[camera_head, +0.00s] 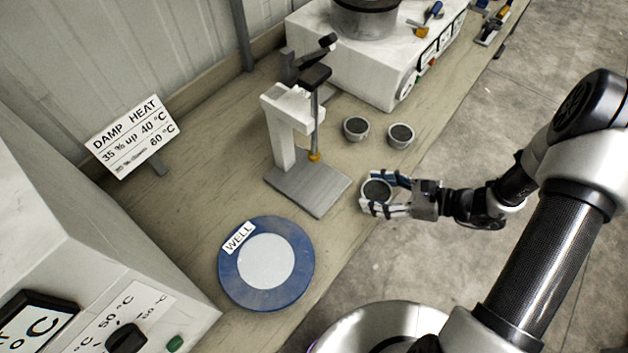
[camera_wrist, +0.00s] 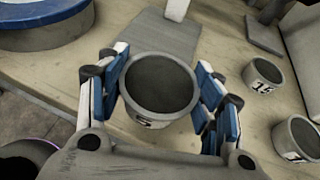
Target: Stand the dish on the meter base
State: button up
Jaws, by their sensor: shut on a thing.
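A small grey dish (camera_head: 376,190) with dark contents is held between the fingers of my gripper (camera_head: 386,192). In the wrist view the dish (camera_wrist: 158,86) is upright, with a number that looks like 5 on its side, and the blue-padded fingers of my gripper (camera_wrist: 160,92) touch it on both sides. The meter base (camera_head: 308,189) is a flat grey plate under a white stand with a plunger, just left of my gripper. It also shows in the wrist view (camera_wrist: 160,40), beyond the dish. Whether the dish touches the bench is unclear.
Two similar dishes (camera_head: 355,128) (camera_head: 400,135) stand on the bench behind my gripper. A blue round plate (camera_head: 228,270) labelled WELL lies front left. A white box (camera_head: 385,75) with a pot stands at the back. A DAMP HEAT sign (camera_head: 130,135) stands left. The bench edge is near my gripper.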

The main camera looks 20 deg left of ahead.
jog(key=b, duration=0.3)
send_over(315, 184)
jog(key=shift+f+b, duration=0.75)
jog(key=shift+f, duration=0.95)
jog(key=shift+f, duration=0.15)
jog(key=o, duration=1.1)
